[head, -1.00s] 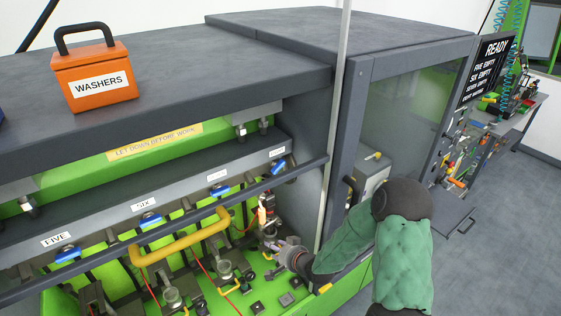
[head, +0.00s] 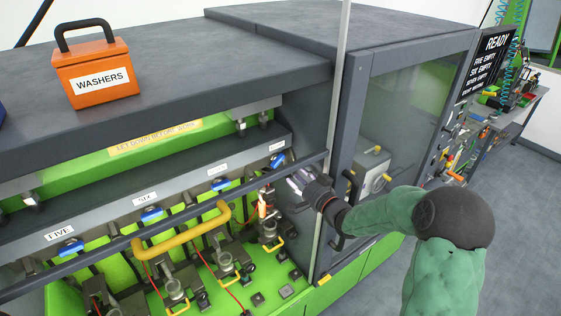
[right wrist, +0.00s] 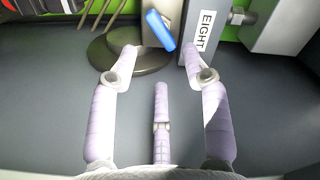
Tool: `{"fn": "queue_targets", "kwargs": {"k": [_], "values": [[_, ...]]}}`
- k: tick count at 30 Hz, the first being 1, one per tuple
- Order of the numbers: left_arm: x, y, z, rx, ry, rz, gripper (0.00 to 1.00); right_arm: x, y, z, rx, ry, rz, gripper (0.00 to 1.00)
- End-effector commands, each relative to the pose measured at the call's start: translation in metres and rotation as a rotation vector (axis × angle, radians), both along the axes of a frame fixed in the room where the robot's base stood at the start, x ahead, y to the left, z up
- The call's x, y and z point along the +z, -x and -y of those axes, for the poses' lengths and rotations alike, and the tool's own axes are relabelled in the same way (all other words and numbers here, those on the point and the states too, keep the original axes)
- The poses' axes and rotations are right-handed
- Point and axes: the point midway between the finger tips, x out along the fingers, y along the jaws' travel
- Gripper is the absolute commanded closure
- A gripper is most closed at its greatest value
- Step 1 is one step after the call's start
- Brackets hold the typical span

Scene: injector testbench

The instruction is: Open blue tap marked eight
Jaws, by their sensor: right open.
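The blue tap of eight (head: 278,160) is at the right end of the row in the head view, under a small white label. In the right wrist view its blue lever (right wrist: 160,30) stands tilted beside the label EIGHT (right wrist: 206,31). My right gripper (head: 297,181) is just right of and below this tap in the head view. In the wrist view the gripper (right wrist: 163,60) is open and empty. The lever shows beyond its fingertips, between them and apart from both. My left gripper is not in view.
Other blue taps sit left along the row, at SIX (head: 151,214) and FIVE (head: 66,248). A dark rail (head: 215,215) crosses the bench front. A yellow handle (head: 180,240) is below. An orange WASHERS box (head: 97,78) stands on top. A grey post (head: 336,130) rises beside my right arm.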

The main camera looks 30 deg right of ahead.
Motion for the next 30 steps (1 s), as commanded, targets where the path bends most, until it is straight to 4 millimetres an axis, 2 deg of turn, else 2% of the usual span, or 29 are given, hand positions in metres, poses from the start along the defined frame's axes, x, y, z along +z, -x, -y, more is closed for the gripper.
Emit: {"fn": "queue_targets", "kwargs": {"k": [9,15,28,29,30], "values": [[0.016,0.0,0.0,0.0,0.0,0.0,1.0,0.001,-0.054,-0.005,0.002,0.0,-0.002,0.52],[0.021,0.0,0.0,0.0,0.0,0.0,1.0,0.0,-0.076,-0.007,0.002,0.001,-0.001,0.52],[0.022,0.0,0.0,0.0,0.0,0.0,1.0,-0.001,-0.083,-0.007,0.0,0.001,-0.002,0.52],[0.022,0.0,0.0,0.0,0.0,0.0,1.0,-0.001,-0.083,-0.007,0.0,0.001,-0.002,0.55],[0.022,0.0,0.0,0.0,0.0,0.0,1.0,-0.001,-0.083,-0.007,0.0,0.001,-0.002,0.66]]}}
